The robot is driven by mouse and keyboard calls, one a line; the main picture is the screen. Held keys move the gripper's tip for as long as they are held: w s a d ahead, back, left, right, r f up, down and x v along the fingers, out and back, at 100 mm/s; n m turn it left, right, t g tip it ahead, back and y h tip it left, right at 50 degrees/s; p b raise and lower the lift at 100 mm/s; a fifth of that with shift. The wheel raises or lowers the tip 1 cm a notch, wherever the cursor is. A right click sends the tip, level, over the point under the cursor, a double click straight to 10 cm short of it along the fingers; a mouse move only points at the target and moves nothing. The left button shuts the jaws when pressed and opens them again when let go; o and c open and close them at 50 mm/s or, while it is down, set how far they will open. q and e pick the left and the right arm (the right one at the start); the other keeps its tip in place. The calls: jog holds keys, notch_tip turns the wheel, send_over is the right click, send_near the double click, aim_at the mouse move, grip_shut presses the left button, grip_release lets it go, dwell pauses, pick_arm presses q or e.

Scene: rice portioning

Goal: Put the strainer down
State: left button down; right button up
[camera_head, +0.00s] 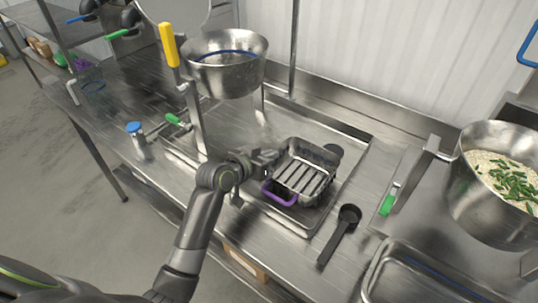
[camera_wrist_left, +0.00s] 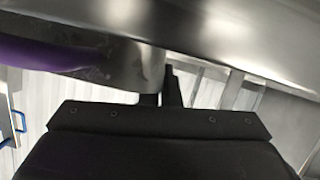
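The strainer is a metal basket (camera_head: 304,187) with a slotted bottom and a purple handle (camera_head: 279,193), over the shallow metal tray in the middle of the counter. I cannot tell whether its underside touches the tray. My left gripper (camera_head: 268,159) is at the strainer's left rim. In the left wrist view the strainer's metal wall and purple handle (camera_wrist_left: 50,55) are very close. There the dark fingers (camera_wrist_left: 165,88) are close together at the metal wall, shut on it. My right gripper is not in view.
A black ladle (camera_head: 342,232) lies right of the tray. A large pot (camera_head: 478,205) with rice and green pieces stands at the right, near a green-handled tool (camera_head: 387,205). A big metal bowl (camera_head: 226,72) and a yellow-handled lever (camera_head: 169,45) stand behind left. A metal pan (camera_head: 420,262) is front right.

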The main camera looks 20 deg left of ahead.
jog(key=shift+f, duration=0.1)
pick_arm(q)
jog(key=c, duration=2.1)
grip_release()
jog(key=shift+f, duration=0.15)
jog(key=o, duration=0.4)
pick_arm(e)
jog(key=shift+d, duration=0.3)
pick_arm(q)
jog(key=shift+r, duration=0.25)
jog(key=shift+s+a, duration=0.2)
jog(key=shift+s, duration=0.15)
jog(key=b+v, duration=0.1)
jog(key=v, duration=1)
jog(key=shift+s+r, duration=0.1)
jog(key=shift+r, duration=0.05)
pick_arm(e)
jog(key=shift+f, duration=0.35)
